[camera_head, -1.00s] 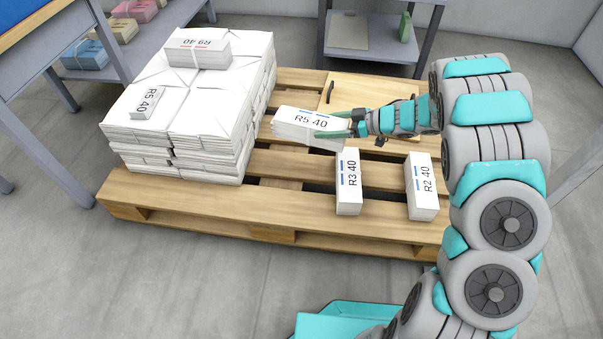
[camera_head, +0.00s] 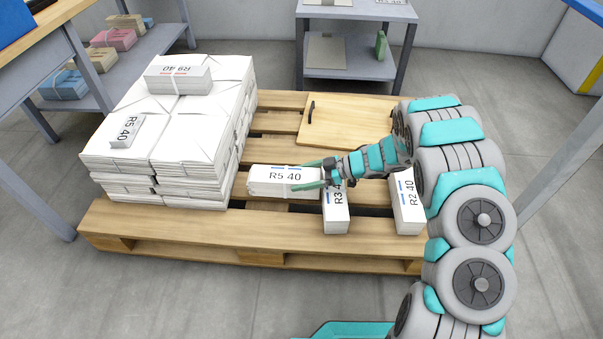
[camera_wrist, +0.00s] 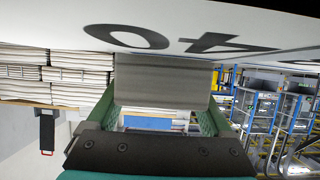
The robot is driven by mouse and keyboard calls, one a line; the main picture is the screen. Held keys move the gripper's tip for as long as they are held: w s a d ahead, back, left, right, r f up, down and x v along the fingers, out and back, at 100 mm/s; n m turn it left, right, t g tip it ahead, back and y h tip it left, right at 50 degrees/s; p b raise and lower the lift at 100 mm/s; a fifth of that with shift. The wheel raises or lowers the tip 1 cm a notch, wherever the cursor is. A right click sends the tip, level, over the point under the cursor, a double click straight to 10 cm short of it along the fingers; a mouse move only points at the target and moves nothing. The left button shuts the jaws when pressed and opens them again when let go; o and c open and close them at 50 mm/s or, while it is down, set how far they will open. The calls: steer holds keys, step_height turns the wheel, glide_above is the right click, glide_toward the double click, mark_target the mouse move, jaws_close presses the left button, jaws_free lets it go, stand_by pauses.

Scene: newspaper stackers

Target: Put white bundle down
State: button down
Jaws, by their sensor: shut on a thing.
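My gripper (camera_head: 312,174) is shut on the white bundle (camera_head: 268,186) marked R5 40, holding it by its right end with a green finger on each side. The bundle lies roughly level, close to the slats of the wooden pallet (camera_head: 180,236); I cannot tell whether it touches them. It is just right of the tall stack of white paper (camera_head: 190,150). In the wrist view the bundle (camera_wrist: 160,85) fills the space between the green fingers (camera_wrist: 160,118).
The R3 40 bundle (camera_head: 336,215) stands partly under my gripper, and the R2 40 bundle (camera_head: 408,205) is to the right. A wooden board (camera_head: 345,125) lies at the pallet's back. The R9 40 bundle (camera_head: 180,78) tops the stack. A grey shelf (camera_head: 350,65) stands behind.

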steer(key=shift+f, duration=1.55)
steer(key=shift+f, duration=0.15)
jaws_free()
